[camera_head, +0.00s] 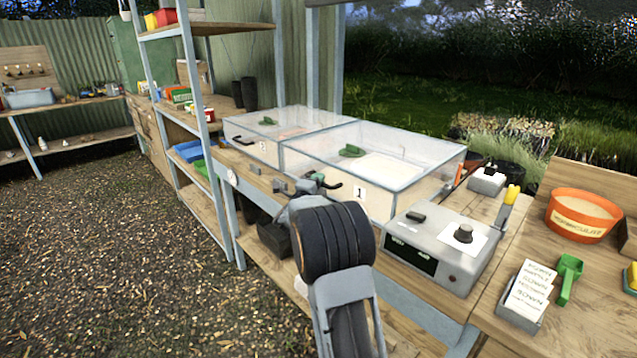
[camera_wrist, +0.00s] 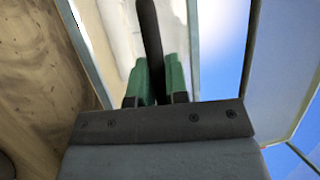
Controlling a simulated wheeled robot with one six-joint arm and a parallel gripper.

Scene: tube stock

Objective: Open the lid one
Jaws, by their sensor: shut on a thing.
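Lid one is the clear top (camera_head: 415,168) of the nearer transparent box, marked with a white "1" label (camera_head: 359,192). It looks flat on the box in the head view; a small gap cannot be ruled out. Its dark handle (camera_head: 332,186) is at the box's front left. My gripper (camera_head: 317,179) is at this handle, partly hidden behind my wrist. In the wrist view, the green fingers of my gripper (camera_wrist: 155,75) are shut on the dark handle bar (camera_wrist: 150,35), one on each side. A green object (camera_head: 352,150) shows at the lid.
A second clear box (camera_head: 265,142), labelled 2, adjoins on the left. A grey control box (camera_head: 440,245) with a knob stands close on the right. An orange bowl (camera_head: 583,213) and green scoop (camera_head: 568,275) are farther right. A shelf post (camera_head: 205,130) rises at left.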

